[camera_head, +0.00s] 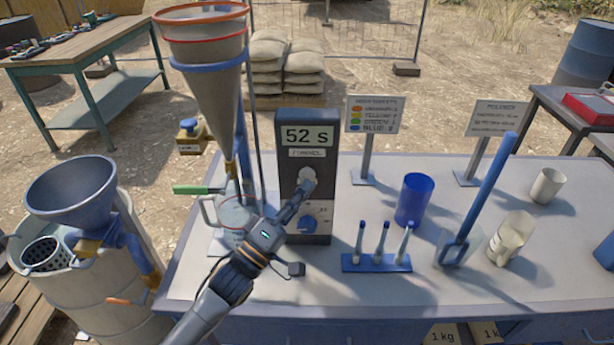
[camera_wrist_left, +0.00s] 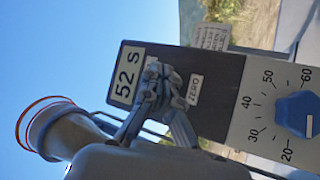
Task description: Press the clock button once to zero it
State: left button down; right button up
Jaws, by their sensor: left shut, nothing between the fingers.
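The clock (camera_head: 289,160) is a tall dark panel standing on the table, its display (camera_head: 307,136) reading 52 S. Below the display is a label, then a round pale grey button (camera_head: 306,174), then a dial with a blue knob (camera_head: 307,224). In the left wrist view the clock (camera_wrist_left: 215,75) appears sideways, with a ZERO label beside my fingers. My left gripper (camera_head: 304,187) is shut and empty, its tips at the button's lower edge in the head view. In the left wrist view the fingers (camera_wrist_left: 156,72) hide the button. I cannot tell whether they touch it.
A large funnel (camera_head: 205,90) on a stand with a green-handled valve is left of the clock. A blue rack (camera_head: 376,263) with small upright tools, a blue cup (camera_head: 413,200) and a beige jug (camera_head: 511,238) stand to the right. The front table area is mostly clear.

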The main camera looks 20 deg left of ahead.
pick_arm(q)
jog(key=shift+w, duration=0.1)
dwell(0.7)
jog(key=shift+w+a, duration=0.1)
jog(key=shift+w, duration=0.2)
jog(key=shift+w+a, duration=0.2)
jog(key=shift+w, duration=0.4)
dwell(0.9)
jog(key=shift+s, duration=0.1)
jog(key=shift+s+d+p, duration=0.3)
jog(key=shift+s+p, duration=0.2)
jog(key=shift+s, duration=0.45)
